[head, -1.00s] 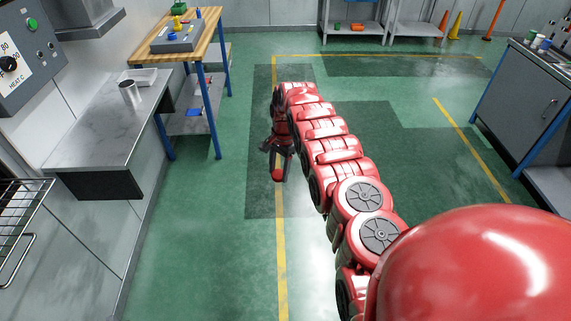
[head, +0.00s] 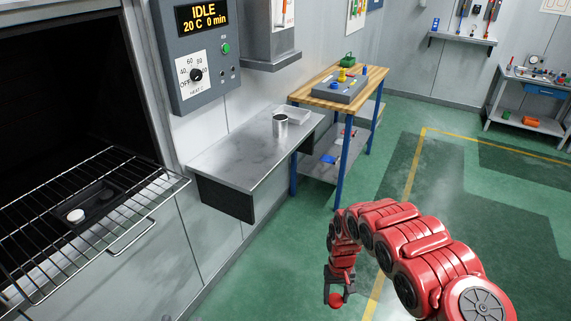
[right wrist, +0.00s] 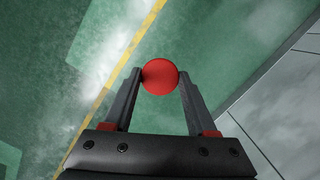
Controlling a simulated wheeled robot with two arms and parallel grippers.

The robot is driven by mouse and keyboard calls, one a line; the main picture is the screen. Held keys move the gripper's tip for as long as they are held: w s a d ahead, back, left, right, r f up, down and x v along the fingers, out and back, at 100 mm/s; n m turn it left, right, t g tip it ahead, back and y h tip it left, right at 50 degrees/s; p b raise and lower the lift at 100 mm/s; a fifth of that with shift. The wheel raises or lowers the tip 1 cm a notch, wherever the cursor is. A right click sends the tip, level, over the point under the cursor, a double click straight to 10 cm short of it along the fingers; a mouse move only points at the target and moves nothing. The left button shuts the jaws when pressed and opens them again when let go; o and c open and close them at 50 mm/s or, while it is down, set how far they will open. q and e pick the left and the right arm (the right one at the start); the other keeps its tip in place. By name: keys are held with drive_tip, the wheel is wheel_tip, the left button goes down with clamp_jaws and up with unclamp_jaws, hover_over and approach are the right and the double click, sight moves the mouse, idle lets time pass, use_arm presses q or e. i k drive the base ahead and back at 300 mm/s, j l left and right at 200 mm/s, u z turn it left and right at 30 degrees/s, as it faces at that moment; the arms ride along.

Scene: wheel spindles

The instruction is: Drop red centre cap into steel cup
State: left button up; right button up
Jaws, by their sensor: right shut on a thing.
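The red centre cap (right wrist: 160,76) is a round red disc between the fingertips of my right gripper (right wrist: 160,88), which is shut on it. In the head view the cap (head: 335,300) hangs at the end of my right gripper (head: 337,290), over the green floor and well below and right of the cup. The steel cup (head: 280,125) stands upright on the steel side shelf. Its inside is mostly hidden from this angle. My left gripper is not in view.
A wire rack (head: 80,220) juts from the open oven at left. A wooden bench (head: 305,92) with blue legs stands behind the shelf. The floor in front is clear.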

sight(281, 134)
drive_tip(key=i+l+u, duration=0.15)
drive_tip(key=i+l, duration=0.15)
drive_tip(key=i+l+u, duration=0.1)
drive_tip(key=i+l, duration=0.2)
drive_tip(key=l, duration=0.15)
drive_tip(key=i+l+u, duration=0.15)
drive_tip(key=i+l, duration=0.15)
drive_tip(key=i+l+u, duration=0.1)
drive_tip(key=i+l, duration=0.15)
drive_tip(key=l, duration=0.25)
drive_tip(key=i+l+u, duration=0.15)
drive_tip(key=l, duration=0.3)
drive_tip(key=i, duration=0.1)
